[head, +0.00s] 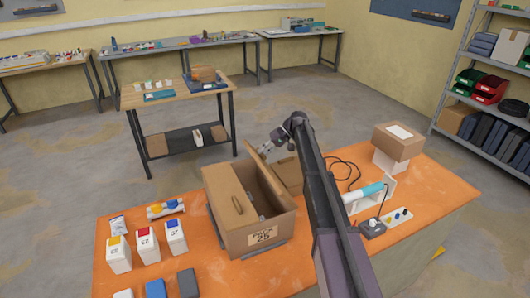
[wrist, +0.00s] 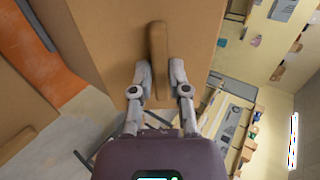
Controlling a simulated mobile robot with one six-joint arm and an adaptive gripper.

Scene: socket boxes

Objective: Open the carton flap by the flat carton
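The open brown carton (head: 277,234) with a "45" label stands on the orange table. One flap (head: 228,222) with an oval tan handle (head: 237,205) lies at its left side. Another flap (head: 256,168) stands raised near its back edge. My gripper (head: 268,147) is at the top of that raised flap. In the wrist view, my gripper (wrist: 161,68) has its fingers close on both sides of a tan bar handle (wrist: 158,45) on a cardboard panel (wrist: 105,35), and seems shut on it. The contact is partly hidden. I cannot tell which carton is the flat one.
White containers (head: 147,245) with coloured tops stand at left.

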